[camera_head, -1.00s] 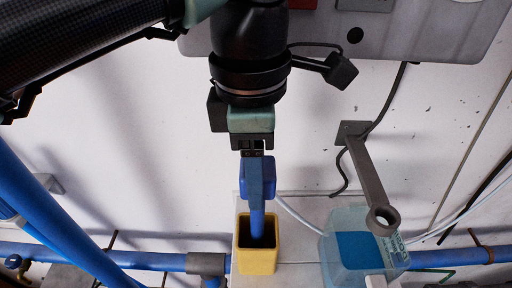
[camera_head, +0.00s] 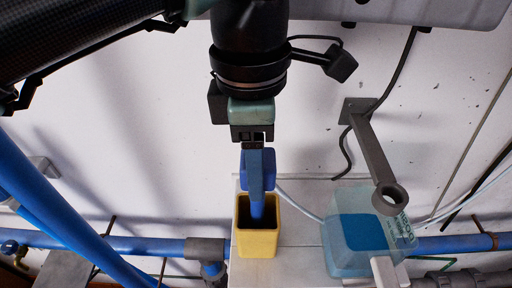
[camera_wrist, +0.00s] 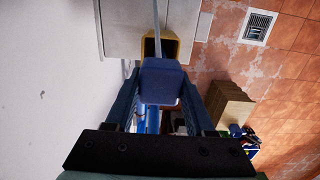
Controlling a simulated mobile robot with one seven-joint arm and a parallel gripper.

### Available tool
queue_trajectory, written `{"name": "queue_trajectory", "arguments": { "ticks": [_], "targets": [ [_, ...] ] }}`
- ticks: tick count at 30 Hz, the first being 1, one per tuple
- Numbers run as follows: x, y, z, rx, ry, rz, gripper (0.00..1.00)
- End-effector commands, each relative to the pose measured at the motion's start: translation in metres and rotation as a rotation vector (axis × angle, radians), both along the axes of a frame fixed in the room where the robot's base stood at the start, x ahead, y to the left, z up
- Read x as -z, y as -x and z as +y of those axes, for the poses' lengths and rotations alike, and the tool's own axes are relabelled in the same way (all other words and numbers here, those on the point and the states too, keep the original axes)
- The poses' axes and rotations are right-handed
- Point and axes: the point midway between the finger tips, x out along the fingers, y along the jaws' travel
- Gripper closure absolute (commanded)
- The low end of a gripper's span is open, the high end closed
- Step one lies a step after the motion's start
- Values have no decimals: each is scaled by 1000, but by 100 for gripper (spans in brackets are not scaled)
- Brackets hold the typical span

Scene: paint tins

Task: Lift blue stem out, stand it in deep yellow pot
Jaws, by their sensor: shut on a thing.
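The deep yellow pot (camera_head: 258,243) stands upright on a light ledge, its dark opening facing up. My gripper (camera_head: 257,180) is above it, shut on the blue stem (camera_head: 258,208). The stem points down, and its lower end overlaps the pot's opening; how deep it is inside I cannot tell. In the wrist view my gripper (camera_wrist: 162,85) has a dark blue finger on each side of a blue block of the stem (camera_wrist: 163,78).
A translucent container with blue contents (camera_head: 362,234) stands right of the pot. A grey bracket with a ring (camera_head: 372,150) sticks out above it. A blue pipe (camera_head: 150,244) runs along the wall at left. A thin pale tube passes close to the pot's right side.

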Motion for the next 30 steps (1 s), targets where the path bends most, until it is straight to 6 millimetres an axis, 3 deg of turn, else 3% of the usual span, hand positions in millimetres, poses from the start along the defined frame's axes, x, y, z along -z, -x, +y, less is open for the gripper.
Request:
{"name": "queue_trajectory", "arguments": {
  "ticks": [19, 20, 25, 30],
  "targets": [
    [14, 0, 0, 0, 0, 0, 100],
    [14, 0, 0, 0, 0, 0, 44],
    [13, 0, 0, 0, 0, 0, 13],
    [13, 0, 0, 0, 0, 0, 11]
  ]
}}
